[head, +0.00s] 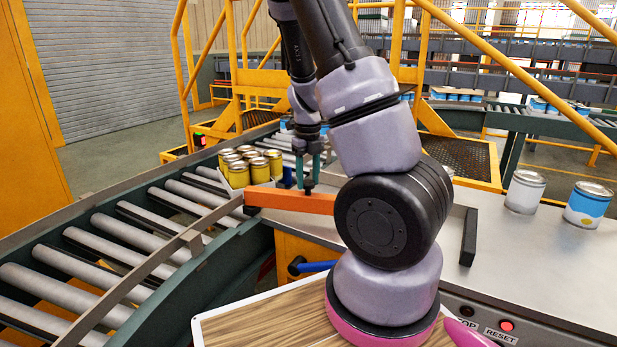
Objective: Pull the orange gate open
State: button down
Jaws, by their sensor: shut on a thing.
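The orange gate (287,199) is a low orange bar at the junction of the roller conveyor and the metal table. It runs roughly left to right, and its right end passes behind my arm. My gripper (308,184) points down from above with its teal fingers on a small dark knob on top of the gate. The fingers are shut on this knob. My own arm hides part of the gate and the table behind it.
A curved roller conveyor (143,231) with a guard rail fills the left. Several yellow cans (240,172) stand beyond the gate. A plain can (525,192) and a blue-white can (588,205) stand on the metal table (545,262) at right. Yellow stair rails rise behind.

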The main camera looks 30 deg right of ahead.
jog(key=shift+c, duration=1.7)
grip_release()
notch_tip(320, 180, up, 11)
